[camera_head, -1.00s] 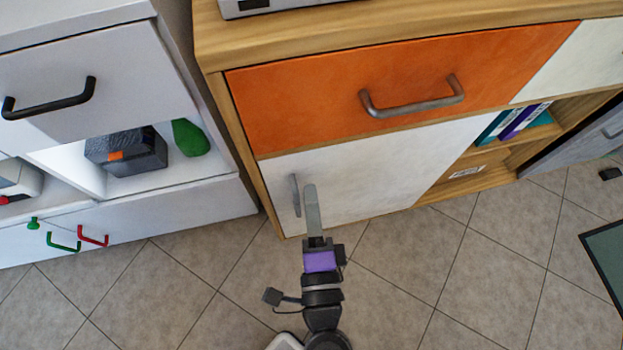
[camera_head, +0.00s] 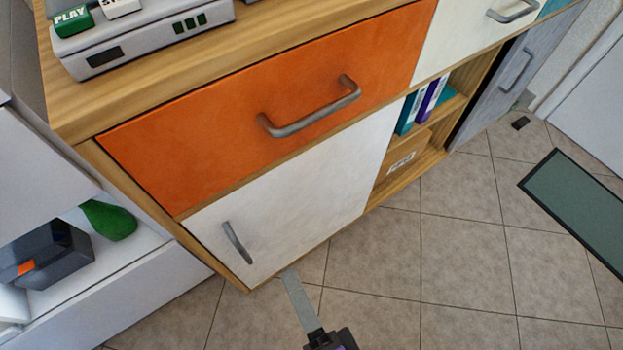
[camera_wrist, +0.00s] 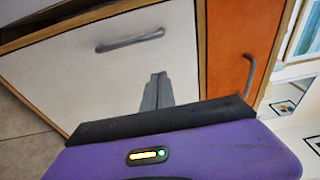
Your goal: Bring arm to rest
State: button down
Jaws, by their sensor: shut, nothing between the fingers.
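My gripper (camera_head: 291,275) is shut and empty at the lower middle of the head view, in front of the bottom edge of a white cabinet door. In the wrist view its closed grey fingers (camera_wrist: 158,78) point toward the same white door (camera_wrist: 100,75), apart from its grey handle. Only the fingers and part of the wrist show in the head view; most of my arm is out of frame.
A wooden cabinet has an orange drawer (camera_head: 270,110) above the white door (camera_head: 290,200), both closed. A grey player (camera_head: 145,35) stands on top. A white shelf unit with a dark box (camera_head: 45,265) and green object (camera_head: 108,220) stands left.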

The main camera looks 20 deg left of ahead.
jog(key=w+d+n+t+h, duration=0.1)
jog(key=d+n+t+h, duration=0.45)
jog(key=d, duration=0.95)
jog(key=s+d+r+n+g+h, duration=0.1)
jog(key=s+d+n+g+h, duration=0.25)
jog(key=s+d+h, duration=0.55)
jog(key=d+r+y+p, duration=0.1)
jog(key=d+r+p, duration=0.2)
jog(key=r+p, duration=3.1)
jog(key=shift+s+r+y+p, duration=0.35)
jog(key=shift+r+p, duration=0.05)
jog(key=shift+p, duration=0.05)
